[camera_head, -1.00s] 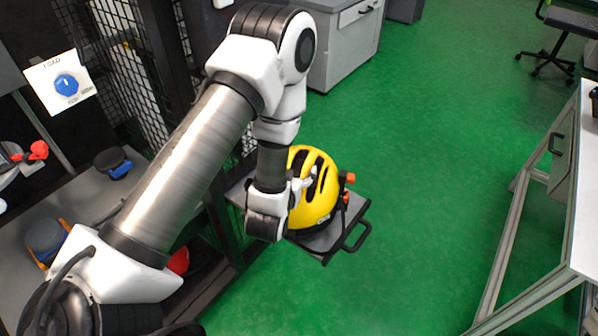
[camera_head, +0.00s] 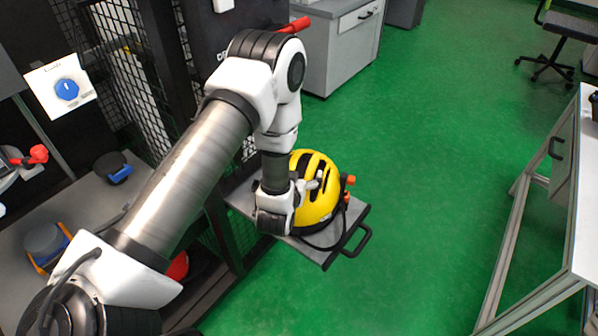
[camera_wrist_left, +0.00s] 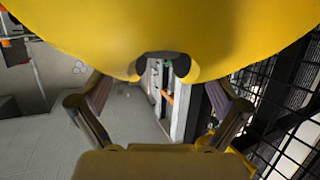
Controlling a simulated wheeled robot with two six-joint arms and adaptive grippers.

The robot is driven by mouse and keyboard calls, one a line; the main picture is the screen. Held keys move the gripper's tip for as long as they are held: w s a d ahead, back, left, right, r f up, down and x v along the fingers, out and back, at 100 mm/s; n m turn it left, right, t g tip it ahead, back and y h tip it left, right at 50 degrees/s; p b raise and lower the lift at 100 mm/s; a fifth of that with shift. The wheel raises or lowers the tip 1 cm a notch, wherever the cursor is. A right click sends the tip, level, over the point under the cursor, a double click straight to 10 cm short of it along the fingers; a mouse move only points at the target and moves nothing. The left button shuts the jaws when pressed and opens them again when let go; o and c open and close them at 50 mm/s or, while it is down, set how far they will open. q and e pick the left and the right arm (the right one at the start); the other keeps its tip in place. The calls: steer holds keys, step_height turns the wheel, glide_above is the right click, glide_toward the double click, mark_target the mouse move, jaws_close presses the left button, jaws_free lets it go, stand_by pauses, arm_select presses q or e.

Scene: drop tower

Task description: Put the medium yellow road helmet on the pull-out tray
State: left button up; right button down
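The yellow helmet (camera_head: 322,203) sits upright over the grey pull-out tray (camera_head: 328,256) and appears to rest on it. The tray sticks out from the dark frame, with a black handle on its right end. My left gripper (camera_head: 312,181) is at the helmet's left side, close against the shell. In the left wrist view the helmet's yellow shell (camera_wrist_left: 160,30) fills the top. The two fingers of my left gripper (camera_wrist_left: 158,92) are spread wide below it, with nothing visibly clamped between them. Contact at the fingertips is hard to see.
A black mesh frame (camera_head: 118,45) with a blue dial panel (camera_head: 67,90) stands at left. A grey cabinet (camera_head: 340,50) stands behind. Green floor is open right of the tray, up to a white bench (camera_head: 588,190).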

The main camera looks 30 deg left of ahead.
arm_select(q)
steer(key=shift+r, duration=0.15)
steer(key=v, duration=1.2)
steer(key=s+d+f+m+g+h, duration=0.1)
steer(key=s+d+f+g+h, duration=0.1)
steer(key=s+f+g, duration=0.4)
steer(key=s+d+f+m+g+h, duration=0.2)
steer(key=s+f+g, duration=0.5)
steer(key=s+f, duration=0.6)
steer(key=shift+s+d+g+h, duration=0.3)
steer(key=shift+s+d, duration=0.25)
steer(key=shift+s, duration=0.35)
